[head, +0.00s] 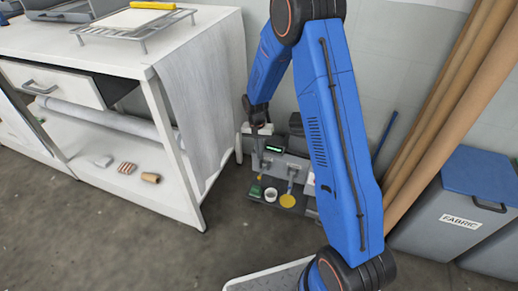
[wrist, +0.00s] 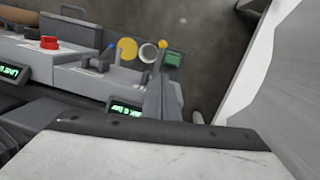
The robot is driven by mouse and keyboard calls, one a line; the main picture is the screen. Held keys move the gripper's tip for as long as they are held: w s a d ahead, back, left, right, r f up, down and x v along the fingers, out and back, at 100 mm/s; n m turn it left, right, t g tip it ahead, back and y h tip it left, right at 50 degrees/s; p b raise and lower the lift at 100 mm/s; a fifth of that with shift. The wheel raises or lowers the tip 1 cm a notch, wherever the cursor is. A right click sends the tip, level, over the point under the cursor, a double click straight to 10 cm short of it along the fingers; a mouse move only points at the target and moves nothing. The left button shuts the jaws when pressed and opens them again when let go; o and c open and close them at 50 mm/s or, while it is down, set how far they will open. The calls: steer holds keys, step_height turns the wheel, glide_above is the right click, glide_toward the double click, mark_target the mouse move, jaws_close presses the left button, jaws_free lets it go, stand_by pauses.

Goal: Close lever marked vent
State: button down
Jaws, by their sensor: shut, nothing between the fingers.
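The press unit stands low by the wall in the head view, with a green-lit display (head: 274,148) and two small levers on its front. One lever has a yellow tip (head: 259,178), which also shows in the wrist view (wrist: 163,44). The other has a blue tip (head: 291,183), also in the wrist view (wrist: 110,45). No label reading vent is legible, so I cannot tell which lever bears it. My gripper (head: 259,128) is shut and empty, above the unit's left end near the yellow-tipped lever. Contact with anything cannot be made out.
A yellow disc (head: 287,201), a white cup (head: 271,194) and a green block (head: 255,191) sit before the levers. A red button (wrist: 49,43) is farther along. A white workbench (head: 152,72) stands close on the left; cardboard tubes (head: 450,95) and a fabric bin (head: 455,200) are right.

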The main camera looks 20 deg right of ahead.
glide_above(262, 172)
steer(key=w, duration=0.2)
step_height(262, 172, down, 5)
steer(key=shift+s+a+f, duration=0.4)
steer(key=shift+s+f, duration=0.15)
steer(key=shift+s, duration=0.15)
steer(key=shift+s+a+f, duration=0.4)
steer(key=shift+s+f, duration=0.1)
steer(key=shift+s, duration=0.15)
